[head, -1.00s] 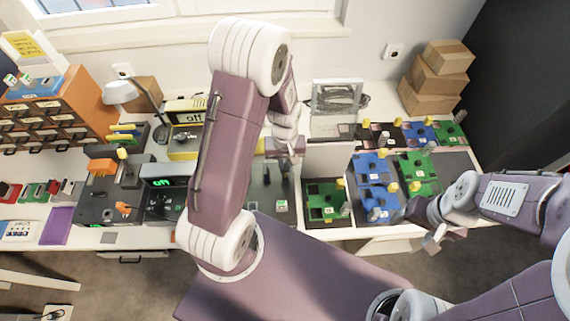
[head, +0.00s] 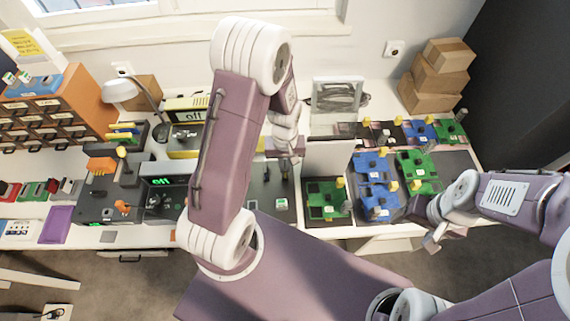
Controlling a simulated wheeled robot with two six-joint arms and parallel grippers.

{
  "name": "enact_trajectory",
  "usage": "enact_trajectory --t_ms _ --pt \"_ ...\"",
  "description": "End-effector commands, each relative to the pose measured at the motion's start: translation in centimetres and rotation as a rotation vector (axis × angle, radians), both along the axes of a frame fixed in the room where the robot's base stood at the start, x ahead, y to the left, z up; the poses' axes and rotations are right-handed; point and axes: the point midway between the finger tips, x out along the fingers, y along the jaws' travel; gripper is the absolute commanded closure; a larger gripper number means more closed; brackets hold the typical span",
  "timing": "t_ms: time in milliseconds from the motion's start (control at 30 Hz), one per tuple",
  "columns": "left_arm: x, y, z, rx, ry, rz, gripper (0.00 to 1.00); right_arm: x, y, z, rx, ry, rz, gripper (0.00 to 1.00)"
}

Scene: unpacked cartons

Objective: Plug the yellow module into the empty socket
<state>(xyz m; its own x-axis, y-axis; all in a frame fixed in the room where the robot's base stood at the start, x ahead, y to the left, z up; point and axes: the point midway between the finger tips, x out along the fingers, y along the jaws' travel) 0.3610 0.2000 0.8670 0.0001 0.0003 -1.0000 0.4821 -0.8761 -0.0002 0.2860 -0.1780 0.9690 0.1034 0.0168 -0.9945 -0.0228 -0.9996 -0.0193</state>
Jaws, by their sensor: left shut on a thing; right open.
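My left gripper (head: 288,156) is over the middle of the bench, above a dark grey panel (head: 258,186). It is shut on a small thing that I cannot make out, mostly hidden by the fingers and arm. I cannot pick out the yellow module or the empty socket for certain. A black unit (head: 165,182) with a green lit display is left of the arm. My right gripper (head: 432,242) is open and empty at the bench's front right.
Green and blue boards with yellow-topped posts, including a green board (head: 322,200) and a blue board (head: 380,200), fill the right side. An upright white panel (head: 327,160) stands right of my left gripper. An orange drawer cabinet (head: 50,115), a lamp (head: 122,91) and cartons (head: 440,80) stand farther back.

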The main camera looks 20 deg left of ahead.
Motion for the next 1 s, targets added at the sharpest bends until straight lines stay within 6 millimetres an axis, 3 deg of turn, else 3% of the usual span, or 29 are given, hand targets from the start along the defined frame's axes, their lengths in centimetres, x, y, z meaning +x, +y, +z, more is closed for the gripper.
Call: enact_trajectory --t_ms 967,1000 --pt "0.03 0.01 -0.49 0.000 0.000 0.000 1.00 0.00 0.00 -0.04 0.000 0.000 0.000 0.28" --pt "0.02 0.00 -0.49 0.000 0.000 0.000 0.80 0.00 0.00 -0.04 0.000 0.000 0.000 0.28"
